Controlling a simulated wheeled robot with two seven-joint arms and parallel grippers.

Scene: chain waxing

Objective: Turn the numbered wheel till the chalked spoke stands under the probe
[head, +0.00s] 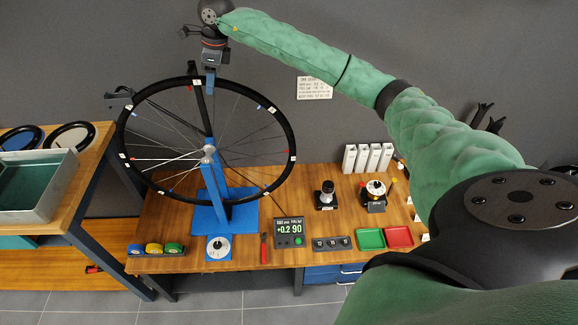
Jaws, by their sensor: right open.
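The numbered wheel (287,127) is a black rim with small white number tags, upright on a blue stand (216,196). One spoke, the chalked spoke (166,158), shows thick and white, running from the hub leftward to the rim. A dark device that looks like the probe (119,99) sits at the rim's upper left; the white spoke lies clearly below it. My right gripper (210,84) points down at the top of the wheel, open, its fingers by the rim. Whether it touches the rim I cannot tell. My left gripper is out of view.
A readout (289,232) shows +0.2 and 90. A dial (219,247), red-handled tool (264,248), coloured spools (154,249), green tray (370,239) and red tray (399,236) lie along the bench front. A grey bin (62,188) stands on the left table.

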